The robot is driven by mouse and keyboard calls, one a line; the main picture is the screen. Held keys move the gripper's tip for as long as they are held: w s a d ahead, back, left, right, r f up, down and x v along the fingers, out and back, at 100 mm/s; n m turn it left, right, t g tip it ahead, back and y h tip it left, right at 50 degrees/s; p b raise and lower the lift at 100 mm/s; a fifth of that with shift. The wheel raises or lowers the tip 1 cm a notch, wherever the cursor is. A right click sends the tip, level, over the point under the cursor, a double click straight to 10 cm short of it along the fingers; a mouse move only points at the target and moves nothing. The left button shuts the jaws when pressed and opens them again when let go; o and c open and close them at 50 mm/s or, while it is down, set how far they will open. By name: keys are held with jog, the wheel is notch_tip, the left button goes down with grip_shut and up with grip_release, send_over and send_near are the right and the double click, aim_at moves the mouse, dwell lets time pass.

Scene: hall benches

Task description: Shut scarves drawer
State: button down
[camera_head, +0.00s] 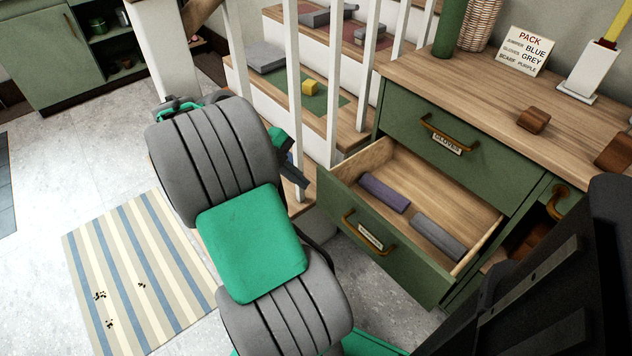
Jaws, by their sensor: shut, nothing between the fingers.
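The lower drawer (410,268) of the green cabinet stands pulled out, with a brass handle (369,233) and a small white label too small to read surely. Inside lie a purple roll (384,193) and a grey roll (438,236), apart from each other. The drawer above it (470,150) is shut and labelled GLOVES. My gripper (296,178) shows partly beyond my arm, just left of the open drawer's far left corner. Its fingers are shut and empty, and I see no contact with the drawer. My arm hides part of the gripper.
The stairs hold a yellow block (309,88) and grey folded items. On the wooden top are a PACK sign (525,50) and a wooden block (533,120). A striped rug (140,270) lies on open floor at left.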

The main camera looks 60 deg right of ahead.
jog(key=b, duration=0.3)
send_near(344, 199)
notch_tip(344, 199, down, 4)
jog(key=s+a, duration=0.1)
jog(key=a, duration=0.1)
jog(key=d, duration=0.1)
jog(key=s+d, duration=0.1)
jog(key=d, duration=0.1)
jog(key=shift+s+d, duration=0.1)
jog(key=shift+s, duration=0.2)
jog(key=shift+d, duration=0.1)
